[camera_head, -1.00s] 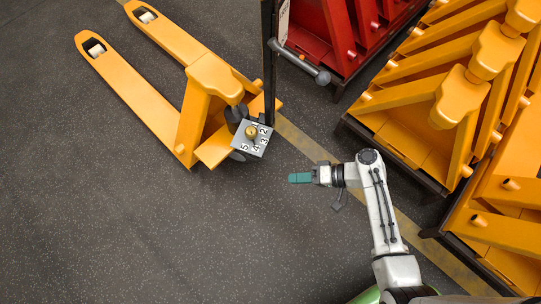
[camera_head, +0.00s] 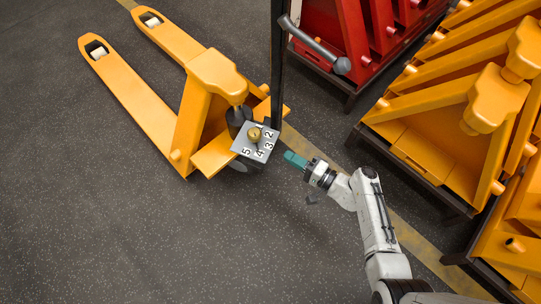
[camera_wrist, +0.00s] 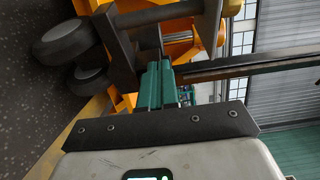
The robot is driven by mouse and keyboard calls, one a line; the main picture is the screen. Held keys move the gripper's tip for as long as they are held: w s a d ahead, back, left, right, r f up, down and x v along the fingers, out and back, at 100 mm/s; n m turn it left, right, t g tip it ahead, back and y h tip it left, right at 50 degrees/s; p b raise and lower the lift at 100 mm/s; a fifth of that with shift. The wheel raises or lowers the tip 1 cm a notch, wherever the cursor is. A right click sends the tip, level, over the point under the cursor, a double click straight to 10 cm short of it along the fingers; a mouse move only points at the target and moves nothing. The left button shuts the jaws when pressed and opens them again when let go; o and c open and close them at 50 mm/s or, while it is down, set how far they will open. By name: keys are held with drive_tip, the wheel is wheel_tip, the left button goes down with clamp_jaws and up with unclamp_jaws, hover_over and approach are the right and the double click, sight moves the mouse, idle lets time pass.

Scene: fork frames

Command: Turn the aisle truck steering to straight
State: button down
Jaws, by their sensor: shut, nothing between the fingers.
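The aisle truck is a yellow pallet truck (camera_head: 190,125) with two forks pointing to the upper left. Its dark upright tiller post (camera_head: 277,70) carries a grey handle (camera_head: 315,45) slanting to the lower right. At its near end is a grey plate (camera_head: 243,146) numbered 1 to 5, with a brass knob (camera_head: 254,134); the knob's pointer is too small to read. My gripper (camera_head: 290,157), with teal fingers, is shut and empty, just right of the plate and apparently apart from it. In the wrist view, the fingers (camera_wrist: 156,84) point at the truck's dark front assembly, beside two dark wheels (camera_wrist: 72,40).
A red rack (camera_head: 335,62) stands behind the tiller, and yellow racks (camera_head: 430,150) on dark bases line the right side. A yellow floor stripe (camera_head: 410,235) runs beneath my arm. The dark floor is clear at left and front.

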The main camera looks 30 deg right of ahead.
sight(248, 145)
drive_tip(key=w+a, duration=0.4)
drive_tip(key=a, duration=0.1)
drive_tip(key=shift+a+b, duration=0.3)
drive_tip(key=shift+b, duration=0.15)
drive_tip(key=a+b, duration=0.2)
drive_tip(key=a, duration=0.5)
drive_tip(key=shift+w+a+b, duration=0.25)
drive_tip(key=shift+w+b, duration=0.05)
drive_tip(key=shift+b, duration=0.05)
drive_tip(key=shift+d, duration=0.15)
